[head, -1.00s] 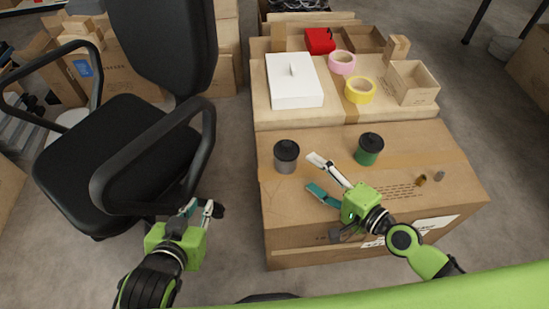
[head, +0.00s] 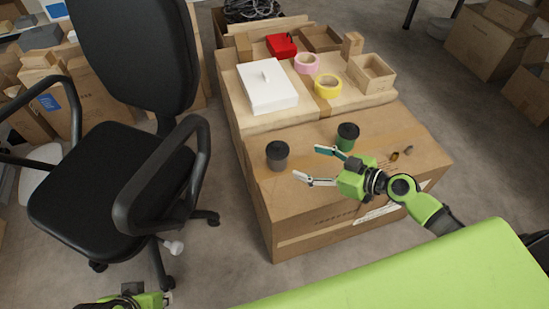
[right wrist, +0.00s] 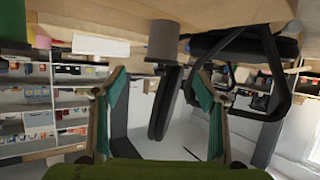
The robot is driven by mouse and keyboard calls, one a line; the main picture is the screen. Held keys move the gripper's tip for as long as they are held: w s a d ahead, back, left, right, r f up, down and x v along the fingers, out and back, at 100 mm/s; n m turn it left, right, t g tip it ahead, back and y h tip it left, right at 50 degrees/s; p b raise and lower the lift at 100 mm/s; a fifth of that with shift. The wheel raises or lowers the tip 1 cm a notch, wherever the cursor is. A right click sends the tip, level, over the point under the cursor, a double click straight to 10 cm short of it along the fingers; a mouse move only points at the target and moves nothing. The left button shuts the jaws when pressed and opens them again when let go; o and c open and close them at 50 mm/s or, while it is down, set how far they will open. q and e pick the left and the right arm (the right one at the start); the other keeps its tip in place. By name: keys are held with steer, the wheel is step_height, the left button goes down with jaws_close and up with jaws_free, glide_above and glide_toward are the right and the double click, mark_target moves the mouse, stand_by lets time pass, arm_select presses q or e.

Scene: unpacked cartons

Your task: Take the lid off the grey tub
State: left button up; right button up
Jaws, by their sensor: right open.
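The grey tub (head: 278,162) stands upright with its black lid (head: 276,148) on, near the left edge of the front carton (head: 320,195). My right gripper (head: 309,163) is open and empty, its two fingers pointing left toward the tub, with a gap between fingertips and tub. In the right wrist view, which is upside down, the grey tub (right wrist: 162,38) shows beyond and between the open fingers (right wrist: 160,80). My left gripper (head: 140,299) is only partly in view at the bottom left; its fingers cannot be made out.
A green tub with a black lid (head: 347,137) stands just behind my right gripper. Small brown (head: 394,156) and grey (head: 409,149) pieces lie to its right. Behind are a white lidded box (head: 267,88), pink tape (head: 307,63) and yellow tape (head: 328,86). An office chair (head: 110,165) stands left.

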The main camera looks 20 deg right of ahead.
mark_target(278, 153)
steer(key=x, duration=0.6)
steer(key=shift+w+a+f, duration=0.1)
steer(key=shift+w, duration=0.1)
steer(key=shift+x, duration=3.15)
steer(key=shift+s+a+f, duration=0.15)
steer(key=shift+s, duration=0.05)
steer(key=c, duration=1.3)
